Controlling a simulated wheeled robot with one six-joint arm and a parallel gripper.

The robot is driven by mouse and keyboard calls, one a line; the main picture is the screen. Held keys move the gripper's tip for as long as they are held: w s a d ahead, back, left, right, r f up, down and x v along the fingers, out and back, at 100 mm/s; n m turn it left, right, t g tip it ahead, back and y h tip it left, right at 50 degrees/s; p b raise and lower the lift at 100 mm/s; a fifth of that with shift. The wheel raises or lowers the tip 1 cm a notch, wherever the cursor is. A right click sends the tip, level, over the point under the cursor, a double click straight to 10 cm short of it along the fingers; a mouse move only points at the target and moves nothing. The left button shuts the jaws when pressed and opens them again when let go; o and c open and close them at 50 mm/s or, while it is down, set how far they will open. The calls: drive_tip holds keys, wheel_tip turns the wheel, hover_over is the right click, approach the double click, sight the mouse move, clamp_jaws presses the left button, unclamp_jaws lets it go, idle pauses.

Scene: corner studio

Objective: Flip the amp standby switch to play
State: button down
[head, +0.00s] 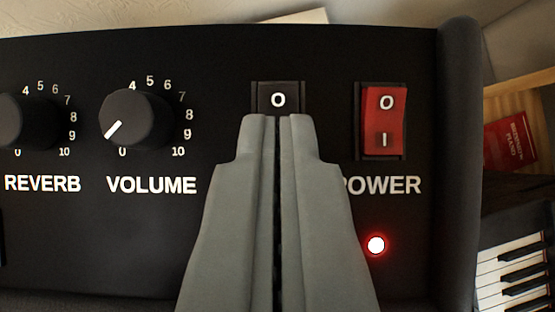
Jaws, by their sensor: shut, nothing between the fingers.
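The amp panel (60,240) fills most of the head view, black with white lettering. A black rocker switch (278,98) marked "O" on its upper half sits between the volume knob and the red power switch. My gripper (278,118) is shut and empty, its fingertips over the lower half of the black switch. The fingers hide that lower half and any label beneath it. I cannot tell whether the tips touch the switch. The red power switch (385,120), marked "O" and "I", is to the right. A red-ringed lamp (376,245) glows below it.
The volume knob (138,120) and reverb knob (28,122) stick out on the left. The amp's raised right edge (460,160) borders the panel. Beyond it are a piano keyboard (515,270) and a red book (510,142) by a wooden shelf.

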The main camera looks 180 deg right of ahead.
idle(0.3)
drive_tip(key=shift+s+f, duration=0.15)
drive_tip(key=shift+f, duration=0.25)
drive_tip(key=shift+r, duration=0.15)
drive_tip(key=shift+r, duration=0.7)
